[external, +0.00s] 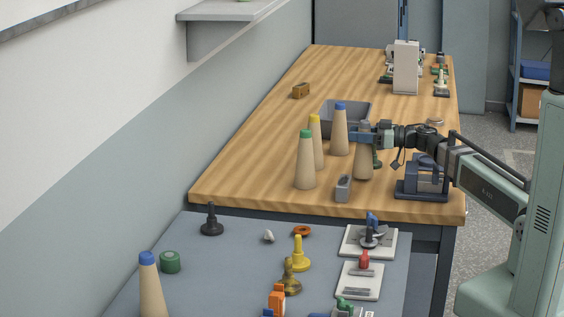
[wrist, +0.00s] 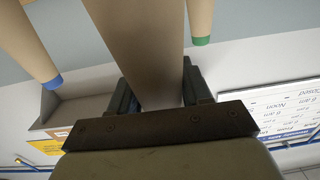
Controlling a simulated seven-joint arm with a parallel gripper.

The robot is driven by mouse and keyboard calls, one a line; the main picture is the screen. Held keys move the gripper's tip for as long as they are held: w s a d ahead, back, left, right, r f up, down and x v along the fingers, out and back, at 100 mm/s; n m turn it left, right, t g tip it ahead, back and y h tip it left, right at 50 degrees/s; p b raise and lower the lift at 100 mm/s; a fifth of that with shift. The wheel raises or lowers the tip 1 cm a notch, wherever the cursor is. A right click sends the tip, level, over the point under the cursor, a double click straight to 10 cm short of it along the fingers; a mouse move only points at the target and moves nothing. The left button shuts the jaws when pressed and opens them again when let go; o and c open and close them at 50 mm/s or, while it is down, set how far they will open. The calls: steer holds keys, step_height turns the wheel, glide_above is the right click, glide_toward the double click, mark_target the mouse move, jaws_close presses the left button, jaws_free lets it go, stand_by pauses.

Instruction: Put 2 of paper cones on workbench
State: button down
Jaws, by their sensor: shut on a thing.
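My gripper (external: 366,138) is shut on a tan paper cone (external: 363,164) with a greyish tip, over the wooden workbench (external: 240,150). The held cone looks upright; I cannot tell whether its base touches the wood. In the wrist view this cone (wrist: 140,45) runs between the jaws (wrist: 155,92). To its left on the workbench stand a blue-tipped cone (external: 340,135), a yellow-tipped cone (external: 318,150) and a green-tipped cone (external: 305,170). Another blue-tipped cone (external: 151,288) stands on the grey front table (external: 200,255).
A grey bin (external: 361,108) sits behind the cones. A small grey block (external: 343,188) and a dark blue device (external: 424,180) stand near the front edge. A brown block (external: 300,90) lies farther back. The workbench's left side is clear. Spools and fixtures crowd the front table.

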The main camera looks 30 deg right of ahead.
steer(key=shift+f, duration=0.65)
stand_by(0.6)
steer(key=shift+c, duration=2.2)
jaws_free()
steer(key=shift+r, duration=0.15)
steer(key=shift+r, duration=4.9)
